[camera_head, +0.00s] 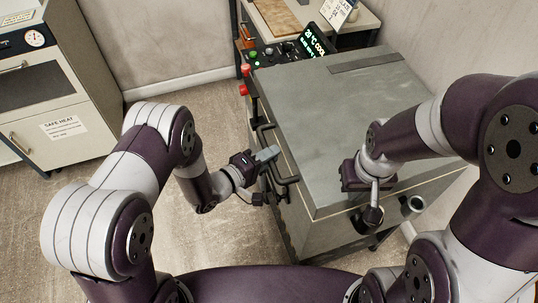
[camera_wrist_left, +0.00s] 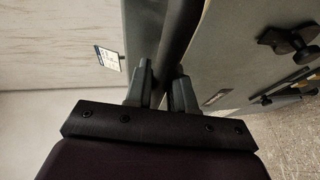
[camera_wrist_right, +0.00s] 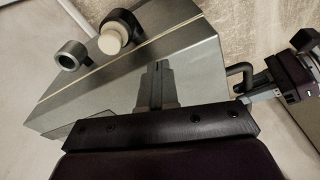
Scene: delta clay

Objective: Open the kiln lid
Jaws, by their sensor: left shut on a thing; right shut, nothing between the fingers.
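The kiln (camera_head: 325,225) is a grey metal box at the right of the head view. Its flat grey lid (camera_head: 320,110) lies down on the body, with a pale seam below its edge. A black bar handle (camera_head: 288,180) sticks out from its left side. My left gripper (camera_head: 268,156) is at this handle. In the left wrist view the dark bar (camera_wrist_left: 180,35) runs between the fingers, which are shut on it. My right gripper (camera_head: 374,192) is shut and empty over the lid's near right part. The right wrist view shows its fingers (camera_wrist_right: 158,85) together over the lid (camera_wrist_right: 120,95).
A black knob with a pale round end (camera_wrist_right: 113,40) and a grey pipe stub (camera_wrist_right: 70,55) stick out from the kiln's near side. A control panel with a lit display (camera_head: 318,40) is behind the lid. A cabinet (camera_head: 50,80) stands at left; floor between is clear.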

